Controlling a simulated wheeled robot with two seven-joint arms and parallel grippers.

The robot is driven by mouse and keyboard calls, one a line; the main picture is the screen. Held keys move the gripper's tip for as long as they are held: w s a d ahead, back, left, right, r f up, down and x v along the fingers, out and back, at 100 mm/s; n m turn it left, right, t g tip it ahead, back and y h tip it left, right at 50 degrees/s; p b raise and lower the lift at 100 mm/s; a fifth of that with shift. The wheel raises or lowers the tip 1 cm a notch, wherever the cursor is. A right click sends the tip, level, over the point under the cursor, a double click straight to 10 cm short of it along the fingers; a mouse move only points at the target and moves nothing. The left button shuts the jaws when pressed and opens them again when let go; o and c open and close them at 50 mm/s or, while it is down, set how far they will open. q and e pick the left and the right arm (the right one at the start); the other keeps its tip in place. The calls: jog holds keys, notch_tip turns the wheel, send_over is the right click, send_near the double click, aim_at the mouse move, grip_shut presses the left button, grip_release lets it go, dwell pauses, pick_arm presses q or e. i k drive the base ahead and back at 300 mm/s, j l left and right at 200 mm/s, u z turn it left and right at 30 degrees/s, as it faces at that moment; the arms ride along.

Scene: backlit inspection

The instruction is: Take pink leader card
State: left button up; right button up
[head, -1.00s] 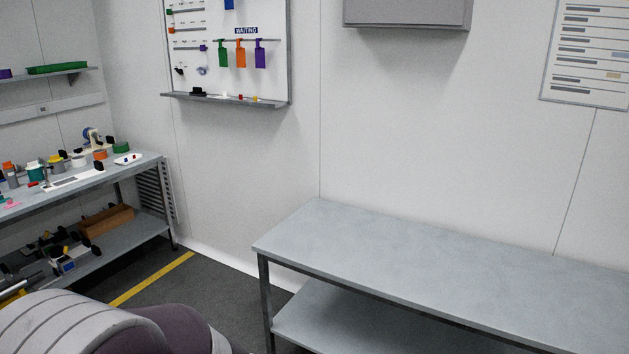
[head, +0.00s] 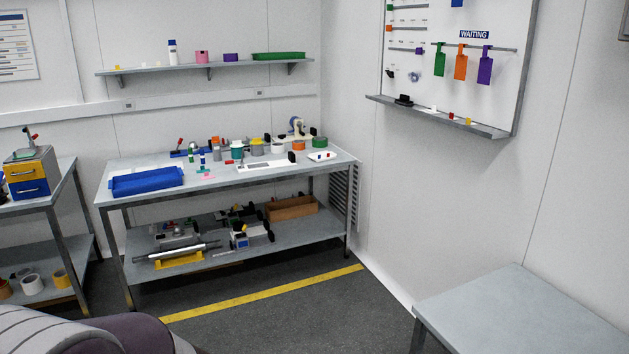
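A small flat pink piece (head: 207,175) lies near the front of the workbench (head: 222,182), right of a blue tray. It may be the pink leader card, but it is too small to tell its shape surely. Neither of my grippers is in view; only a rounded grey and dark part of my own body shows at the lower left.
The workbench holds a blue tray (head: 147,181), a teal roll (head: 237,151), a white plate (head: 321,156) and several rolls. A yellow floor line (head: 265,292) runs before it. An empty grey table (head: 520,312) stands at right. The floor between is clear.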

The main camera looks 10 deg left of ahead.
aim_at(206, 176)
jog(key=i+j+u, duration=0.2)
jog(key=i+u, duration=0.2)
jog(key=i, duration=0.3)
jog(key=i+u, duration=0.45)
jog(key=i, duration=0.3)
jog(key=i+l+u, duration=0.1)
jog(key=i, duration=0.3)
jog(key=i+l+u, duration=0.1)
jog(key=i, duration=0.3)
jog(key=i+l+u, duration=0.1)
jog(key=i, duration=0.3)
